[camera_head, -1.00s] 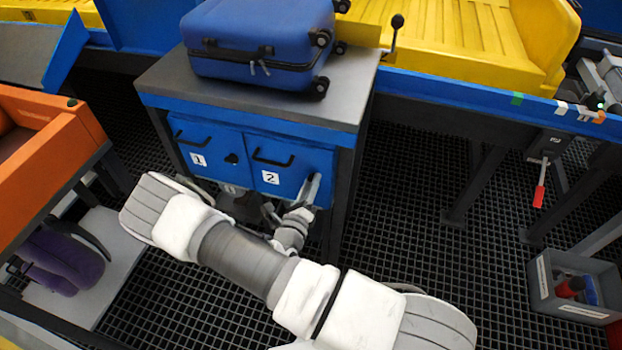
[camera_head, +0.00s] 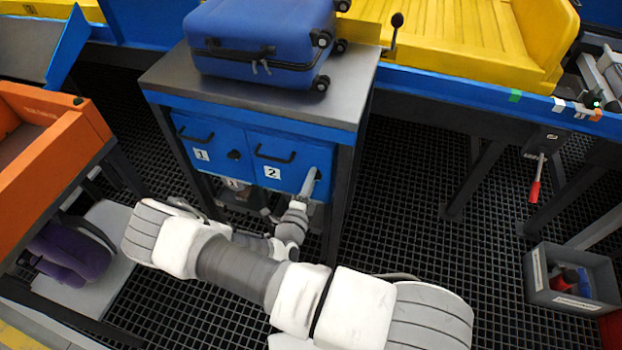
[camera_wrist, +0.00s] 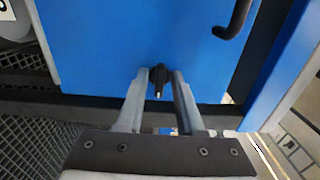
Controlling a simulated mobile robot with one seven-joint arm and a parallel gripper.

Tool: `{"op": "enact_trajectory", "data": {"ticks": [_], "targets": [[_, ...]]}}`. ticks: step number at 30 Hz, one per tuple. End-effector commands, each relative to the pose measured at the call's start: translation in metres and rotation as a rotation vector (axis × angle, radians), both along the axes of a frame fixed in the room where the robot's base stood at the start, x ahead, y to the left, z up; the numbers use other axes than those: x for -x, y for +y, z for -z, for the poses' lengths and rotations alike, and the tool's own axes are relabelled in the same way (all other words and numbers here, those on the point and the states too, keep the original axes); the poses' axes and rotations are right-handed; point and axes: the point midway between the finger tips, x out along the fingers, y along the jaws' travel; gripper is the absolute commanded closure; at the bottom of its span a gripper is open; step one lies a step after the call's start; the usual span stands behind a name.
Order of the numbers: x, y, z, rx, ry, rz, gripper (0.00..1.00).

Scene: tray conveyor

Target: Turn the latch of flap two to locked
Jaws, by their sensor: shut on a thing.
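Flap two (camera_head: 285,178) is a blue door with a black handle and a white "2" label, on the right of the cabinet front, and looks closed. My gripper (camera_head: 311,180) is at its right edge in the head view and hides the latch there. In the wrist view the latch (camera_wrist: 158,82) is a small black piece near the blue flap's edge (camera_wrist: 105,50). It stands between the two grey fingertips of my gripper (camera_wrist: 160,78), which are shut on it. In that view the latch points along the fingers; I cannot tell whether it stands at locked.
Flap one (camera_head: 208,148), with a black knob (camera_head: 234,154), is left of flap two. A blue suitcase (camera_head: 262,35) lies on the cabinet top (camera_head: 345,85). An orange bin (camera_head: 45,165) stands left, a grey tool box (camera_head: 545,290) right. The grated floor right of the cabinet is open.

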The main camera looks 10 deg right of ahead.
Motion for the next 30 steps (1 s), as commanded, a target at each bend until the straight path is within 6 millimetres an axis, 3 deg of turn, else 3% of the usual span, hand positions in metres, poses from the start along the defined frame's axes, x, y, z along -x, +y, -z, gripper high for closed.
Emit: {"op": "enact_trajectory", "data": {"ticks": [16,17,18,30], "targets": [[0.0002,-0.0006,0.0001,0.022,0.012,0.001,1.0],[0.0002,-0.0006,0.0001,0.022,0.012,0.001,0.6],[0.0002,-0.0006,0.0001,0.022,0.012,0.001,0.55],[0.0018,0.0001,-0.0001,0.021,0.012,0.002,0.55]]}}
